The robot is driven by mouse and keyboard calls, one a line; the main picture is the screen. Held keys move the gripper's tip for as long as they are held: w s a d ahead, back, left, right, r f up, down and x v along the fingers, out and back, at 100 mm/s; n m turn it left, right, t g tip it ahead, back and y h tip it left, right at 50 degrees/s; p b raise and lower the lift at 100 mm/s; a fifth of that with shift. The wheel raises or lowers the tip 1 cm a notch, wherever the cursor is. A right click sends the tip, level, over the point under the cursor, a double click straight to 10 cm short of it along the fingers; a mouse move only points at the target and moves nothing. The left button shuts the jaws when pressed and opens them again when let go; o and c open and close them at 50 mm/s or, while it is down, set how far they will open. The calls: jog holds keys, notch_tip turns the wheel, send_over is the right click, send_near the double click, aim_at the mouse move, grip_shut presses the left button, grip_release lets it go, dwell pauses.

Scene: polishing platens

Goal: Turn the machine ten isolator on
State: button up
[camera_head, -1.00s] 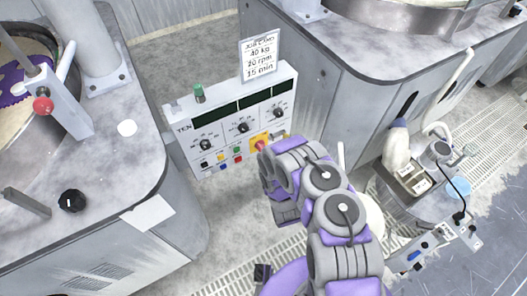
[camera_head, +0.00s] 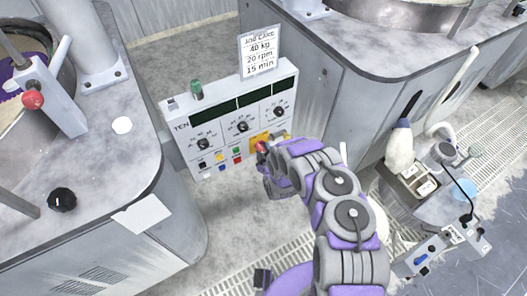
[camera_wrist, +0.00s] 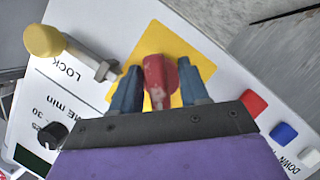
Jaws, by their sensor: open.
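The machine ten control panel (camera_head: 208,133) is a white box marked TEN, with dials, dark displays and coloured buttons. Its isolator is a red rotary handle (camera_wrist: 158,78) on a yellow square plate (camera_wrist: 192,42); in the head view the red handle (camera_head: 261,147) shows just beside my gripper. In the wrist view my gripper (camera_wrist: 162,88) is open, with one blue finger on each side of the red handle. I cannot tell whether the fingers touch it. A yellow-headed lock (camera_wrist: 44,40) sits beside the plate, near the word LOCK.
Blue, red and white buttons (camera_wrist: 284,133) lie close to the right finger, and a black dial (camera_wrist: 50,134) lies to the left. A notice card (camera_head: 260,56) stands above the panel. Grey machine cabinets (camera_head: 345,110) flank it.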

jog(key=shift+c, duration=0.3)
grip_shut()
